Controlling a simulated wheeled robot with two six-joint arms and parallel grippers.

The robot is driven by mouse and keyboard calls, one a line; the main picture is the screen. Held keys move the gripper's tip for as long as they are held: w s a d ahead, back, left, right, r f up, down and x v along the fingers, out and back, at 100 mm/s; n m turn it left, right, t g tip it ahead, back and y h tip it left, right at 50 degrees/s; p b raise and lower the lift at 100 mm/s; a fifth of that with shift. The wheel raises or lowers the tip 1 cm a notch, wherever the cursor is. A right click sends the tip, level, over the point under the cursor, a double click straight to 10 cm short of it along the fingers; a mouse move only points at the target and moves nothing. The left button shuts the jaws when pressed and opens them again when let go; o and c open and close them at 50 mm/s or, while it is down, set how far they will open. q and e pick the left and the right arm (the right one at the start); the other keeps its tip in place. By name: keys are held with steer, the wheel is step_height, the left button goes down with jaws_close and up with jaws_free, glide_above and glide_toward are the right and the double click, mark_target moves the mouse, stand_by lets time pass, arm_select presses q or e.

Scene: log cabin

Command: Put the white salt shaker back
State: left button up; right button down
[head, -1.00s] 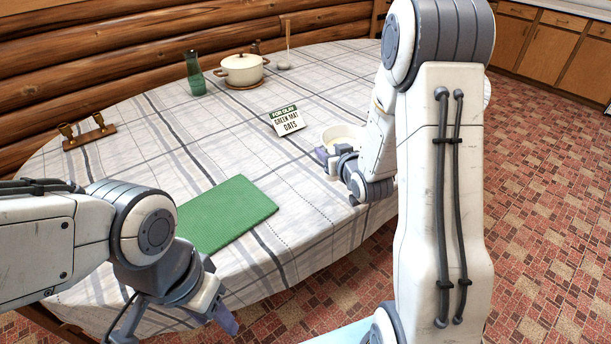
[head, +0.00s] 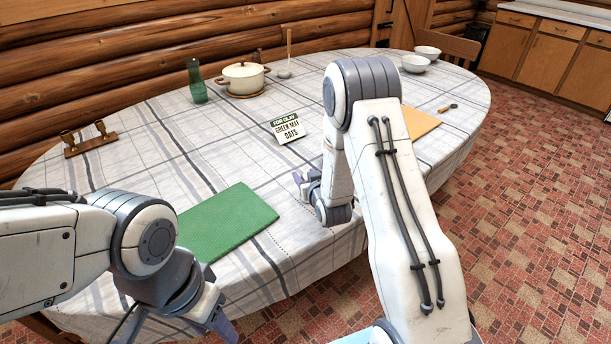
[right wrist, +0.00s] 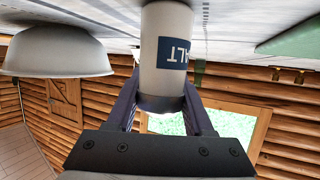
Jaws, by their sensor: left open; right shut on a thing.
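The white salt shaker (right wrist: 168,50) with a blue label is between the fingers of my right gripper (right wrist: 165,100) in the right wrist view. That view is upside down, so the shaker is upright. Its base runs out of frame, so I cannot tell whether it touches the table. In the head view my right gripper (head: 310,188) is low over the table's front edge, right of the green mat, and my arm hides the shaker. My left gripper (head: 222,326) is open and empty in front of the table's near edge.
The green mat (head: 225,222) lies on the checked cloth. A sign (head: 287,128) reading "GREEN MAT OATS" stands behind it. A bowl (right wrist: 55,50) is near my right gripper.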

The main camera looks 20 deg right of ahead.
steer(key=shift+f, duration=0.1)
steer(key=shift+f+b, duration=0.15)
steer(key=shift+b, duration=0.15)
steer(key=shift+c, duration=1.4)
jaws_free()
